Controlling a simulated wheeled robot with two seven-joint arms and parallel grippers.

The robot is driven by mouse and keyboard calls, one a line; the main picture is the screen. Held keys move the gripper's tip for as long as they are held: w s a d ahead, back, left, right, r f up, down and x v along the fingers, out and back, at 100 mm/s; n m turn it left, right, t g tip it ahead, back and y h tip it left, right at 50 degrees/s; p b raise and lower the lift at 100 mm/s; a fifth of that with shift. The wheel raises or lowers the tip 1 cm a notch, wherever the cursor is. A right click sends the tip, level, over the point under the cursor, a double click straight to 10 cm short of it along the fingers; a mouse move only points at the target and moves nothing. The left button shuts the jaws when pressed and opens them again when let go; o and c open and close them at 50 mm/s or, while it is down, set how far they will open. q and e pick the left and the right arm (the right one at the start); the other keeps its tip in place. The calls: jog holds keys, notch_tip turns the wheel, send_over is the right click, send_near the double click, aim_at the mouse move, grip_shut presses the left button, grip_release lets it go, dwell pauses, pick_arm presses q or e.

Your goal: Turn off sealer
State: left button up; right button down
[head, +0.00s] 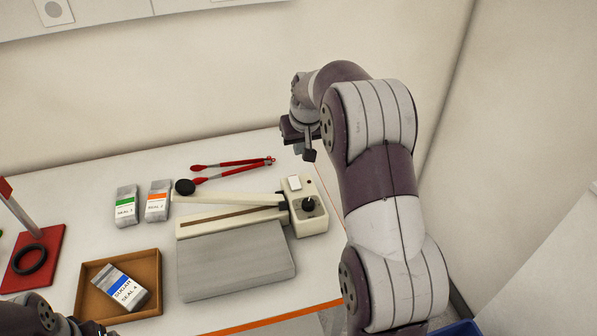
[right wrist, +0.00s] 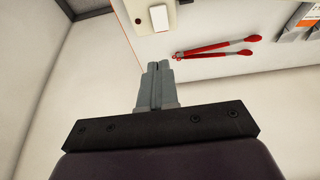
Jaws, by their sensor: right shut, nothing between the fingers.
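The sealer (head: 309,222) is a cream bench device with a long arm ending in a black round knob, on the white table. Its control box carries a white rocker switch (head: 294,183) and a black dial (head: 309,204). My right gripper (head: 309,155) is shut and empty, above and behind the control box and apart from it. In the right wrist view its closed fingertips (right wrist: 158,65) point toward the box, with the white switch (right wrist: 159,17) beyond them. Whether the switch is on or off cannot be told. Only part of my left arm shows at the bottom left; its fingers are not visible.
Red tongs (head: 232,164) lie behind the sealer. A brown tray (head: 92,298) holds a blue-labelled pouch (head: 122,287). A grey platform (head: 235,264) lies in front. A red stand (head: 48,245) is far left. Walls are behind and right.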

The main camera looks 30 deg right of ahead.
aim_at(294, 178)
pick_arm(q)
jog(key=shift+f, duration=0.75)
pick_arm(e)
jog(key=shift+s+a+r, duration=0.1)
jog(key=shift+r, duration=0.5)
jog(key=p+x, duration=0.1)
jog(key=x, duration=0.3)
jog(key=p+x, duration=0.1)
jog(key=x, duration=0.3)
jog(key=s+p+x, duration=0.1)
jog(key=p+x, duration=0.1)
jog(key=x, duration=0.3)
jog(key=shift+a+f, duration=0.1)
jog(key=shift+f, duration=0.55)
pick_arm(q)
notch_tip(294, 178, up, 4)
jog(key=shift+f, duration=0.25)
